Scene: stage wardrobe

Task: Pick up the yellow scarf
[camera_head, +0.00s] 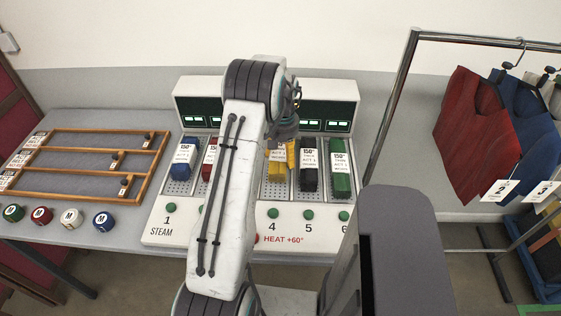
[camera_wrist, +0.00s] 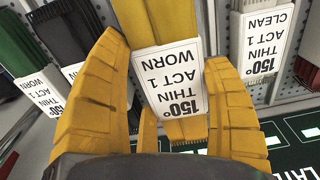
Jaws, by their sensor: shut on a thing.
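The yellow scarf (camera_head: 277,171) is in slot 4 of the white steam unit, with a white tag on its upper end. In the wrist view the scarf (camera_wrist: 147,25) runs between my gripper's yellow fingers (camera_wrist: 165,105), and its tag (camera_wrist: 168,80) reads "150° THIN ACT 1 WORN". My gripper is shut on the scarf near the tag. In the head view my gripper (camera_head: 290,152) is partly hidden by my arm. I cannot tell whether the scarf is lifted off the slot.
A black scarf (camera_head: 308,180) and a green scarf (camera_head: 341,184) lie right of it. A blue scarf (camera_head: 184,171) and a red scarf (camera_head: 207,172) lie left. A wooden divided tray (camera_head: 100,132) is at left. A clothes rack (camera_head: 395,95) stands at right.

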